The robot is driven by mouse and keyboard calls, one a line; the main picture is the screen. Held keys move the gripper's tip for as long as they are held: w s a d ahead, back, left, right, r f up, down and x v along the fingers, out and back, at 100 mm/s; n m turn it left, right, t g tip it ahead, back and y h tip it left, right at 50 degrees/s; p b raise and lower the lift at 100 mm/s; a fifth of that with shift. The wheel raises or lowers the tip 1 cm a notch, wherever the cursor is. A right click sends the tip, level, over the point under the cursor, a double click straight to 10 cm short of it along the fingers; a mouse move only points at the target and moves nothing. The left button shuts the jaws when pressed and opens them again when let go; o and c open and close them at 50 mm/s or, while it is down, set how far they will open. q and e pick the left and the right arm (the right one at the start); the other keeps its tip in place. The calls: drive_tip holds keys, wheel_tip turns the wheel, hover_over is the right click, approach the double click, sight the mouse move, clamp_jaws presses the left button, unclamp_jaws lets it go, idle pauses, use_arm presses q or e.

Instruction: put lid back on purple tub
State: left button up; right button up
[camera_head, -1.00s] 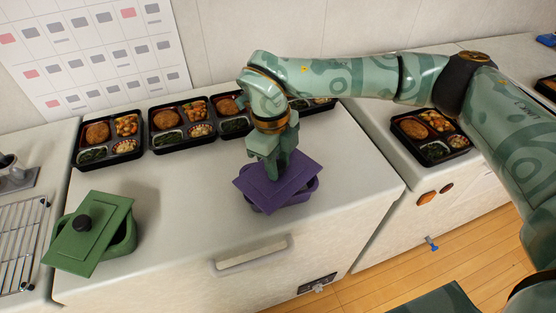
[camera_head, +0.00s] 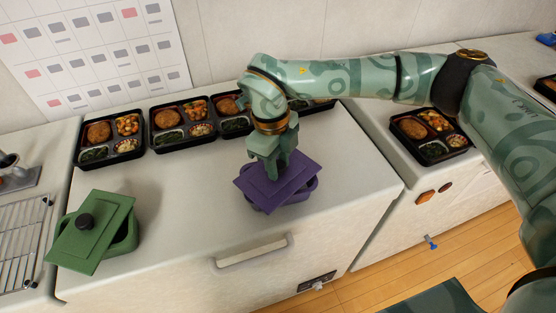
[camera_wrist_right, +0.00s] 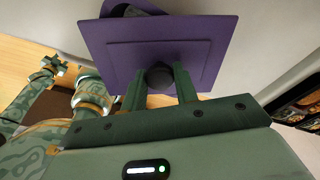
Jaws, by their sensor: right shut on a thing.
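The purple lid (camera_head: 306,172) is a flat square plate over the purple tub (camera_head: 300,199). It sits askew, turned against the tub, and part of the tub shows below its edge. My right gripper (camera_head: 272,170) points down at the lid. In the right wrist view my right gripper (camera_wrist_right: 160,82) is shut on the lid's dark round knob (camera_wrist_right: 159,72). The lid (camera_wrist_right: 150,40) hides most of the tub (camera_wrist_right: 138,10) there. Whether the lid touches the rim is unclear. My left gripper (camera_wrist_right: 46,69) seems to show small in that view, its jaws unclear.
A green tub (camera_head: 122,243) with a tilted green lid (camera_head: 97,240) stands at the counter's left front. Several bento trays (camera_head: 112,139) line the back, and another (camera_head: 430,136) stands on the right counter. A wire rack (camera_head: 22,240) is at far left.

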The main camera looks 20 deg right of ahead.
drive_tip(key=o, duration=1.5)
drive_tip(key=shift+o, duration=0.2)
drive_tip(key=shift+r, duration=0.1)
drive_tip(key=shift+r+p, duration=2.75)
drive_tip(key=shift+r, duration=0.65)
clamp_jaws()
drive_tip(key=shift+f, duration=0.3)
